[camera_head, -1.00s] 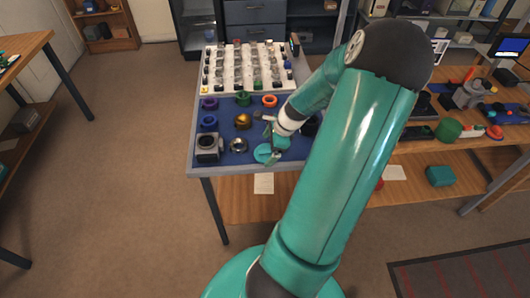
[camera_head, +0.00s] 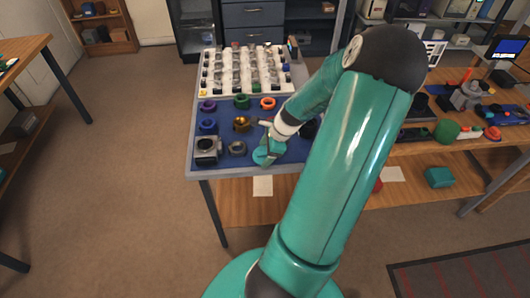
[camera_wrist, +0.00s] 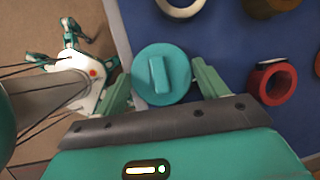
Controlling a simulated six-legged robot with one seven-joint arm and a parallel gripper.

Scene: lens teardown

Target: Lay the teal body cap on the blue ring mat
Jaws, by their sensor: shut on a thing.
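The teal body cap (camera_wrist: 162,62) is a round disc with a raised bar across its face. In the wrist view it sits between the two fingers of my gripper (camera_wrist: 163,84), which is shut on it. In the head view the cap (camera_head: 262,155) is over the front part of the blue mat (camera_head: 222,163), with my gripper (camera_head: 270,146) at it. I cannot tell whether the cap touches the mat. The mat also shows in the wrist view (camera_wrist: 222,45).
Purple (camera_head: 208,106), green (camera_head: 242,101), orange (camera_head: 268,103), blue (camera_head: 208,126) and gold (camera_head: 242,124) rings lie on the mat. A dark grey ring (camera_head: 237,148) and a grey block (camera_head: 207,149) are left of the cap. A white tray (camera_head: 212,90) of small parts stands behind.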

